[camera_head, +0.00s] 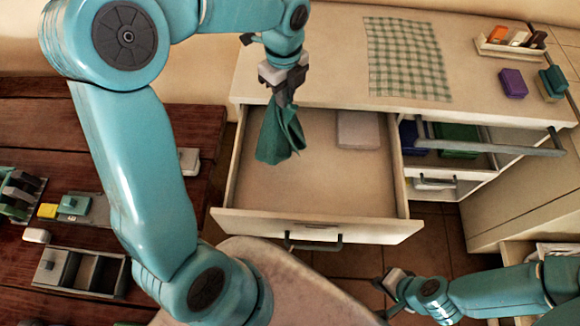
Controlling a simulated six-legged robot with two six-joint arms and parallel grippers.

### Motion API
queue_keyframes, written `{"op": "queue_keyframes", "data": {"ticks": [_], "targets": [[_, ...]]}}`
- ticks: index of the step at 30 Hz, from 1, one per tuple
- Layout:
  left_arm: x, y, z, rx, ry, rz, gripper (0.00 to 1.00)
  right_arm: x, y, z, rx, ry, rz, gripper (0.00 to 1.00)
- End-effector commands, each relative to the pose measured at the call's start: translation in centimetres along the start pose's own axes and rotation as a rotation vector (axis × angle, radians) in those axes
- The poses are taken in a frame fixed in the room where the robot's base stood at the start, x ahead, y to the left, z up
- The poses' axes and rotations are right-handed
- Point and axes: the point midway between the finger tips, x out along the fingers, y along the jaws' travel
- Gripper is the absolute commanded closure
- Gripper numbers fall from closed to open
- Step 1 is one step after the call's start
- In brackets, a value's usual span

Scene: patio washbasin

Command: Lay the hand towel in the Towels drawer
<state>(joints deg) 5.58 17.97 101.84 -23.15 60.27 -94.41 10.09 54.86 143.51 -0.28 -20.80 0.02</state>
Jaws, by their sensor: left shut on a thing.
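The hand towel (277,137) is a dark green cloth, bunched at its top and hanging down. My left gripper (284,97) is shut on it and holds it over the left part of an open drawer. The drawer (262,222) is pulled out from the white cabinet; a label on its front is too small to read. A pale folded cloth (358,130) lies at its back right, apart from the green towel. My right gripper (383,284) is low at the bottom right, in front of the cabinet and empty as far as I see; its fingers are too small to judge.
A checked cloth (408,58) lies on the countertop. A tray of small items (508,47) and a purple block (513,84) are at the right. Another open compartment (479,160) holds blue and green things. A dark wooden table (60,140) with small boxes stands left.

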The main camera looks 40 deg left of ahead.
Motion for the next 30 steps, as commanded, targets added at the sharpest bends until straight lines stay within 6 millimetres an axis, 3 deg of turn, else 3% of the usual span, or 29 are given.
{"op": "queue_keyframes", "data": {"ticks": [12, 24, 30], "targets": [[0.4, -2.8, 7.9, 0.484, 0.000, 0.001, 1.00, 0.0, 0.0, 0.0, 0.000, 0.000, 0.000, 1.00], [0.6, -4.8, 13.7, 0.858, -0.001, 0.000, 1.00, 0.0, 0.0, 0.0, 0.000, 0.000, 0.000, 1.00], [3.1, -4.3, 12.3, 0.875, 0.004, 0.002, 1.00, 0.0, 0.0, 0.0, 0.000, 0.000, 0.000, 1.00]]}}
